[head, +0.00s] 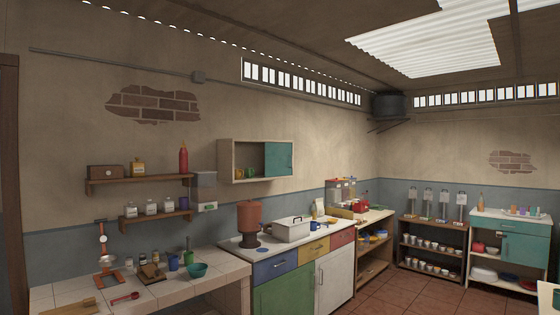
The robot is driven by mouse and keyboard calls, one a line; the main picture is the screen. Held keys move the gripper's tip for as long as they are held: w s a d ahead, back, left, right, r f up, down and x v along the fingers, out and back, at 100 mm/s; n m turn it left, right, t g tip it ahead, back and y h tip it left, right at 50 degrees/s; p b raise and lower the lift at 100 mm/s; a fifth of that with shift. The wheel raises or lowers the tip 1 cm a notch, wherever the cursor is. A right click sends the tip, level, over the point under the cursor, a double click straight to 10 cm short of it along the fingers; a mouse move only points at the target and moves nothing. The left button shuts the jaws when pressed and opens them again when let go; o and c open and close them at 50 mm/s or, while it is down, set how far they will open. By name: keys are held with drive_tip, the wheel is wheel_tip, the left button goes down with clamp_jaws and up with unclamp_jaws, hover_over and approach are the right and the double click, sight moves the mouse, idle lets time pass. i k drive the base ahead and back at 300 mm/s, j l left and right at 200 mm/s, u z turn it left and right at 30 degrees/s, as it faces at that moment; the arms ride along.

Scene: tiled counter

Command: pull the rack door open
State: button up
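A pale wall rack (226,162) hangs above the middle of the counter. Its teal door (279,158) covers the right part, while the left part is uncovered and shows small green and yellow items. Whether this door slides or swings I cannot tell. A second teal door (524,252) is on a low white-topped cabinet at the far right and looks shut. My gripper is not in view.
The tiled counter (215,284) at the front left holds cups, a bowl and tools. A red-brown dispenser (250,218) and a white box (290,230) stand below the wall rack. Low shelves (432,243) stand at the back right. The tiled floor (400,292) is clear.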

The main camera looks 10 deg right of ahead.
sight(278, 156)
drive_tip(key=i+z, duration=0.45)
drive_tip(key=i, duration=1.05)
drive_tip(key=i+l+z, duration=0.2)
drive_tip(key=i, duration=0.5)
drive_tip(key=i+j+z, duration=0.2)
drive_tip(key=i, duration=0.55)
drive_tip(key=i+z, duration=0.2)
drive_tip(key=i, duration=0.5)
drive_tip(key=i+u, duration=0.4)
drive_tip(key=i, duration=0.15)
drive_tip(key=i+l+u, duration=0.2)
drive_tip(key=i+u, duration=0.2)
drive_tip(key=i, duration=0.15)
